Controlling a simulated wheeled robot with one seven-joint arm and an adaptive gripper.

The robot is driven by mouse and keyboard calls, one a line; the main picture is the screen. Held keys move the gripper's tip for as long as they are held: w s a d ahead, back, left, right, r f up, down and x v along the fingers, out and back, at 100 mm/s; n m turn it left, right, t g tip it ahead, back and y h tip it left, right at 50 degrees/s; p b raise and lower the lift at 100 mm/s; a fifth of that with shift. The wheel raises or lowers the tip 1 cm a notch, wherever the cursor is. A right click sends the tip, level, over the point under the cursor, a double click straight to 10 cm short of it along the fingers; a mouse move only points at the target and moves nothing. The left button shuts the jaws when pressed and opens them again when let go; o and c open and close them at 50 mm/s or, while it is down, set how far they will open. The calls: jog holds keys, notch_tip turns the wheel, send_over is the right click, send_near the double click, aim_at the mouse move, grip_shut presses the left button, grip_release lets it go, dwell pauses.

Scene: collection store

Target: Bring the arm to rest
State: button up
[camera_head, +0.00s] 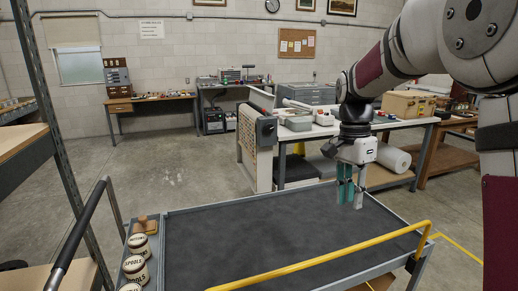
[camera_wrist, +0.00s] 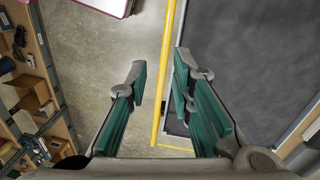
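My gripper (camera_head: 349,198) hangs with its fingers pointing down over the far right part of a cart's dark top (camera_head: 270,228). In the wrist view, its teal-padded fingers (camera_wrist: 159,68) stand apart with nothing between the pads. The cart's yellow rail (camera_wrist: 168,60) shows beyond the gap between the fingers, with the dark top to its right and bare floor to its left. The arm comes in from the upper right of the head view. The height of the fingertips above the cart is hard to tell.
The cart top is bare. Several labelled tins (camera_head: 135,268) and a wooden object (camera_head: 145,223) stand along its left side. The yellow rail (camera_head: 330,256) runs along its near right edge. A white worktable (camera_head: 350,128) with trays stands behind the gripper. Open floor (camera_head: 180,175) lies at left.

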jog(key=s+a+r+n+t, duration=0.1)
jog(key=s+r+n+t, duration=0.15)
jog(key=s, duration=0.35)
jog(key=s+a+r+n+t, duration=0.1)
jog(key=s+a+r+n, duration=0.1)
jog(key=s+r+n, duration=0.3)
jog(key=s+a+f+n+t, duration=0.1)
jog(key=s+f+n, duration=0.1)
jog(key=s, duration=0.5)
jog(key=s+a+f+n+t, duration=0.1)
jog(key=s+f+n+t, duration=0.1)
jog(key=s+n, duration=0.2)
jog(key=s, duration=0.3)
jog(key=shift+s+f, duration=0.2)
jog(key=shift+f, duration=0.15)
jog(key=shift+a, duration=0.1)
